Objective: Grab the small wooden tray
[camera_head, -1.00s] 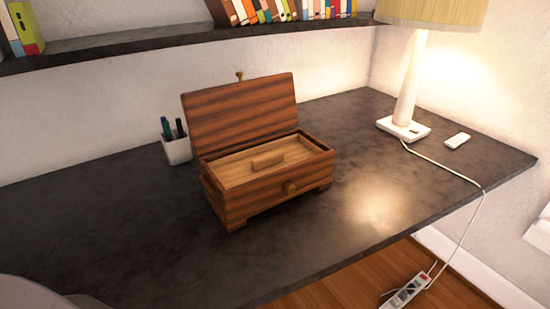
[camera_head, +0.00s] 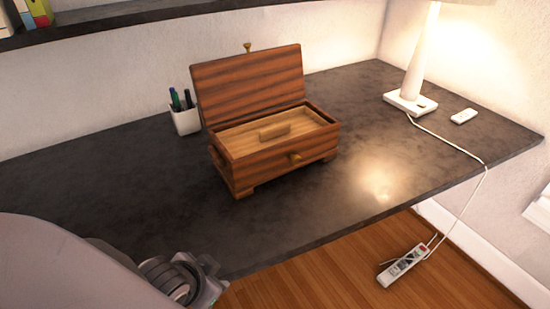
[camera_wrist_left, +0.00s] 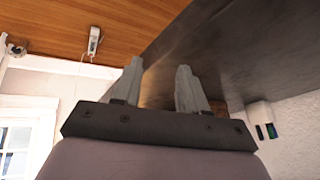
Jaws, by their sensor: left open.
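The small wooden tray (camera_head: 247,137) is light wood with a raised grip bar (camera_head: 274,131) at its middle. It sits inside the open top of a dark striped wooden box (camera_head: 262,172) on the desk. The box lid (camera_head: 250,85) stands raised at the back. My left arm comes in at the lower left of the head view, apart from the box. In the left wrist view my left gripper (camera_wrist_left: 160,85) is open, with nothing between its fingers. The box is mostly hidden behind the right finger there. My right gripper is in neither view.
A white cup of pens (camera_head: 186,121) stands just left of the box. A white lamp (camera_head: 413,75) and a small white remote-like object (camera_head: 463,116) are at the right. A power strip (camera_head: 405,265) lies on the wooden floor. The desk (camera_head: 90,175) left of the box is clear.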

